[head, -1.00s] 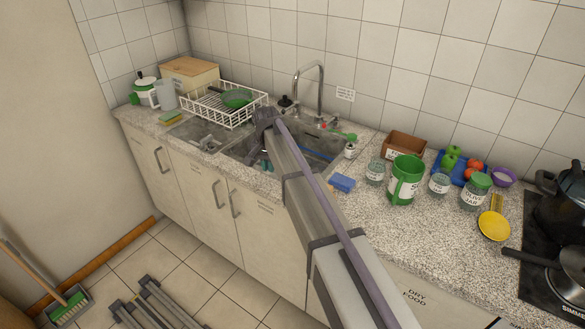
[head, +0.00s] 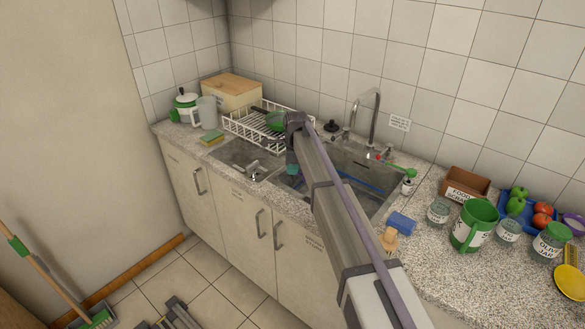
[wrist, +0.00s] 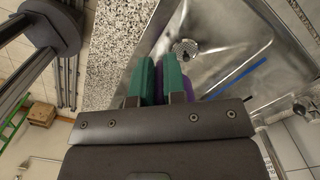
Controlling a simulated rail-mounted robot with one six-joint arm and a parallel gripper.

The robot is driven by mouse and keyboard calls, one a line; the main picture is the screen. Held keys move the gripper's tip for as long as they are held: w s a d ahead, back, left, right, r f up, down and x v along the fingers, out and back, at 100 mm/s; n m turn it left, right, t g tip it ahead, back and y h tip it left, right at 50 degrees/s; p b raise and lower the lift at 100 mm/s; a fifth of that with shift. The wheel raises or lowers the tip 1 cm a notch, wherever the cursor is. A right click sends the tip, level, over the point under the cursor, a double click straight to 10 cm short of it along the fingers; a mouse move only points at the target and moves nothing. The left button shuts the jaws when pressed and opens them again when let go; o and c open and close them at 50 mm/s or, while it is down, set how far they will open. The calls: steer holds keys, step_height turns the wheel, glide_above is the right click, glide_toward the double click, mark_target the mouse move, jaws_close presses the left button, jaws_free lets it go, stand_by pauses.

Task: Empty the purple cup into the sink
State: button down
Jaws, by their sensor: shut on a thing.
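My gripper (wrist: 160,82) has green fingers and is shut on a purple thing, taken to be the purple cup (wrist: 193,72). In the wrist view only slivers of purple show between and beside the fingers. Its rim, its tilt and any contents are hidden. In the head view my gripper (head: 292,168) is over the left part of the sink, and my arm hides the cup. The sink (head: 385,200) is a grey steel basin. Its drain (wrist: 185,47) shows beyond the fingertips in the wrist view.
A white dish rack (head: 238,130) with a green pan (head: 277,122) stands just behind my gripper. The tap (head: 372,125) rises at the sink's back. A purple bowl (head: 574,224) is far right.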

steer(key=d+r+y, duration=0.1)
steer(key=r+y+p, duration=0.1)
steer(key=r+y, duration=0.1)
steer(key=d+r+y+p, duration=0.1)
steer(key=shift+d+r+y, duration=0.3)
steer(key=shift+r+y, duration=0.1)
steer(key=d+r+y+b, duration=0.1)
steer(key=d+y, duration=0.1)
steer(key=d+r+y+b, duration=0.1)
steer(key=d+y, duration=0.1)
steer(key=shift+w+r+g+y, duration=0.1)
steer(key=shift+r+g+y, duration=0.1)
steer(key=shift+g+y, duration=0.15)
steer(key=d+y+b, duration=0.1)
steer(key=y+b, duration=0.1)
steer(key=d+y+b, duration=0.1)
steer(key=d+b, duration=0.1)
steer(key=shift+r+y, duration=0.2)
steer(key=shift+y, duration=0.15)
steer(key=shift+w+f+b, duration=0.1)
steer(key=shift+b, duration=0.2)
